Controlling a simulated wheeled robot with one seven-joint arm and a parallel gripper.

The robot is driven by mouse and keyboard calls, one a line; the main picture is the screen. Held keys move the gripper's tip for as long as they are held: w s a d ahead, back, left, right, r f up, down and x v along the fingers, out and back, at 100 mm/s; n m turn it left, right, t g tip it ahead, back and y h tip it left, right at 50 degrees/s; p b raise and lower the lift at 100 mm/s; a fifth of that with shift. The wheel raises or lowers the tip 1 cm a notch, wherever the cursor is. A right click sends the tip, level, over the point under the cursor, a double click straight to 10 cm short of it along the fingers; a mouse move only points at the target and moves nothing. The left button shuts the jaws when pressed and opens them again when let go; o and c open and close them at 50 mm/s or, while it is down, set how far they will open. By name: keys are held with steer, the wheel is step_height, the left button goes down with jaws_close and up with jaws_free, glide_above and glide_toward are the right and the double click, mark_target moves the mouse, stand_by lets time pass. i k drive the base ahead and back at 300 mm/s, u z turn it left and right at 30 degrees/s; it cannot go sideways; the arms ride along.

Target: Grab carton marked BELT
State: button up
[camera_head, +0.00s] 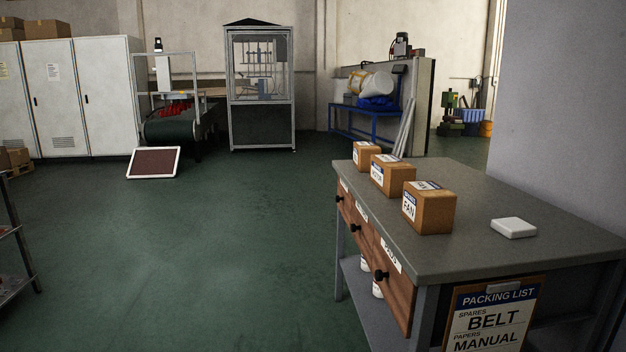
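Three small brown cartons stand in a row along the left side of the grey table top (490,190). The nearest carton (435,211) has a white and blue label that reads FAN. The middle carton (398,179) has a similar label, too small to read with certainty. The farthest carton (368,155) is partly hidden behind the middle one, and its label is too small to read. I cannot tell which carton, if any, is marked BELT. My gripper is not in view.
A white flat box (513,228) lies right of the cartons. Green floor (220,240) is open to the left; a metal rack (14,240) stands far left.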

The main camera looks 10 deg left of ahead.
mark_target(363, 151)
steer(key=u, duration=1.6)
steer(key=i, duration=2.1)
steer(key=z, duration=2.7)
